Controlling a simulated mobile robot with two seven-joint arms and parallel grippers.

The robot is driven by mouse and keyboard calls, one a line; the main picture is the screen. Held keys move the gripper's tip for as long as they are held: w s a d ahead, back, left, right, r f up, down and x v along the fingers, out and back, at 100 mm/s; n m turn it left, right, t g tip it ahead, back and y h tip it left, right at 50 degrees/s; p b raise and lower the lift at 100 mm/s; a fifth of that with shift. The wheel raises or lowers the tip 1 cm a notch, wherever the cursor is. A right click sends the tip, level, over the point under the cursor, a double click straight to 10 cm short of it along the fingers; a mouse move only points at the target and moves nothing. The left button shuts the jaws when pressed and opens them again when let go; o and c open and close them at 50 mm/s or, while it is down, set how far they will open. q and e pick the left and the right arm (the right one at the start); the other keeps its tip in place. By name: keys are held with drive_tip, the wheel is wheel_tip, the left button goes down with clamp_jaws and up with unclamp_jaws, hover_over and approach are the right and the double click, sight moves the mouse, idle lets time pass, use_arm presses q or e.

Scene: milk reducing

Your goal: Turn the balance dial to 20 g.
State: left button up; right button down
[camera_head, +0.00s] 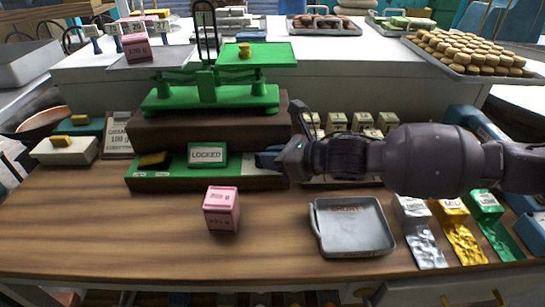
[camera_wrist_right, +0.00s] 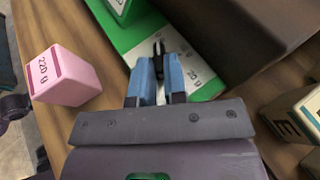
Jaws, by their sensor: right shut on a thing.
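The green balance (camera_head: 210,95) stands on a dark stepped stand. A green block on the stand's lower step carries a "LOCKED" sign (camera_head: 207,155). In the right wrist view, a white dial plate (camera_wrist_right: 203,77) with partly hidden markings lies on the green base. A small dark knob or pointer (camera_wrist_right: 159,46) shows at my fingertips. My right gripper (camera_head: 268,160) reaches in from the right at the lower step's right end. Its blue fingers (camera_wrist_right: 160,72) are shut on the dial knob. The fingers cover part of the plate, so the setting cannot be read. My left gripper is not in view.
A pink weight block (camera_head: 221,210) stands in front; its wrist-view face (camera_wrist_right: 64,75) reads "220 g". A grey tray (camera_head: 352,228) and silver, gold and green packets (camera_head: 455,225) lie at right. Small labelled blocks (camera_head: 362,122) stand behind my right arm. The front left table is clear.

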drive_tip(key=shift+f, duration=0.1)
